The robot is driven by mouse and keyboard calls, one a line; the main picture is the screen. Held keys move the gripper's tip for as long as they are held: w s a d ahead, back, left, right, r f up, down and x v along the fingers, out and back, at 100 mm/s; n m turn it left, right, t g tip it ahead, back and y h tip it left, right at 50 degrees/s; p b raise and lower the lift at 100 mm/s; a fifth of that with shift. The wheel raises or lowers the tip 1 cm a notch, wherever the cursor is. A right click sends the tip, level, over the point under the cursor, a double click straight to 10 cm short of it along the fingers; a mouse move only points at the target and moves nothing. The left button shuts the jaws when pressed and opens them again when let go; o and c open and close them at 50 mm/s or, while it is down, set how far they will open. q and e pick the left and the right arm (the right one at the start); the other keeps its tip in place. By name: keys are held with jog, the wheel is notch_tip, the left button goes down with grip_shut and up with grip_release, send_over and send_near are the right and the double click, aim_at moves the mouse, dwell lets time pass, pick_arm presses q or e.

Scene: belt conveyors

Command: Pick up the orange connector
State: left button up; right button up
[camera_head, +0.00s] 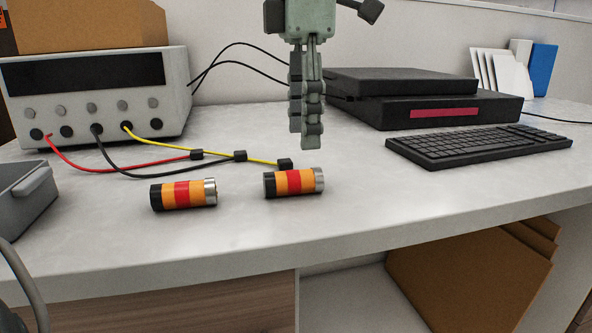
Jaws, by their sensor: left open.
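Two short cylinders with black, orange and red bands and a metal end lie on their sides on the white table; no other orange connector shows. One cylinder (183,194) is at the left and the other cylinder (294,182) is at the right. My left gripper (306,138) hangs down from the top, open and empty, its fingers seen nearly edge-on. In the picture its tips are just above the right cylinder, apart from it. Both cylinders show whole. My right gripper is out of view.
A bench device (95,90) stands at the back left, with red, black and yellow leads ending in black plugs near the cylinders. A grey bin (25,195) is at the left edge. A black laptop-like stack (420,95) and keyboard (478,145) are at the right. The front table strip is clear.

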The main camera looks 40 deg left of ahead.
aim_at(302, 170)
pick_arm(q)
notch_tip(302, 170, down, 7)
jog(key=shift+s+f, duration=0.1)
jog(key=shift+f, duration=0.1)
dwell(0.3)
grip_shut()
